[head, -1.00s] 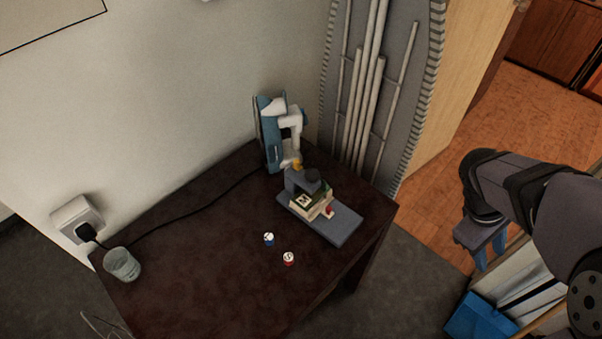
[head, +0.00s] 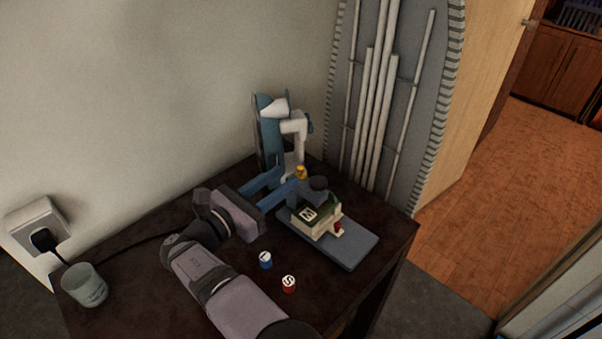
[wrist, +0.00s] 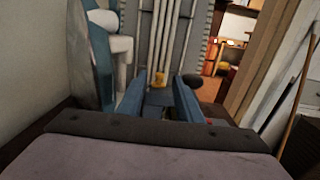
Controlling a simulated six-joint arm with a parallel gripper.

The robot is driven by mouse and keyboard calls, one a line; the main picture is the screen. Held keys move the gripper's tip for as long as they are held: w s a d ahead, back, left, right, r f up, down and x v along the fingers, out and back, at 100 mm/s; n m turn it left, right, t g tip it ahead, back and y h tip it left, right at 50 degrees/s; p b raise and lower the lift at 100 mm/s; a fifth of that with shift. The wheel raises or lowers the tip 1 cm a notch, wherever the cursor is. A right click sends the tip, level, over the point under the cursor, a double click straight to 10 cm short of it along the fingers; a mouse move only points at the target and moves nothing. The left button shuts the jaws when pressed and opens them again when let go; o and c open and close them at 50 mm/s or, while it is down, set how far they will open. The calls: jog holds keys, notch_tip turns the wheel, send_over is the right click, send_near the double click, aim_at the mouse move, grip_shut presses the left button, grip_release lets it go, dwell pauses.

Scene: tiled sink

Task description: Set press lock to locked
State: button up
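The press (head: 331,241) stands on the dark table: a flat grey base, a grey upright, a dark round knob (head: 318,183) on top, and a cream and green block (head: 318,217) with a white label and a red part at its right side. A small yellow knob (head: 301,172) shows behind the upright. It also shows in the wrist view (wrist: 159,79), ahead and between my fingers. I cannot tell for certain which part is the lock. My gripper (head: 287,179) is open, its blue fingers apart, beside the press's back left side. I see nothing held.
A blue and white machine (head: 277,135) stands close behind the fingers, by the wall. Two small caps, blue (head: 266,260) and red (head: 289,284), lie in front of the press. A glass (head: 85,286) stands far left. An ironing board (head: 395,100) leans behind the table.

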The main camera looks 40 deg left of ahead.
aim_at(298, 169)
jog(key=shift+w+a+f, duration=0.1)
jog(key=shift+w, duration=1.7)
jog(key=shift+w+f, duration=0.1)
jog(key=shift+w, duration=1.65)
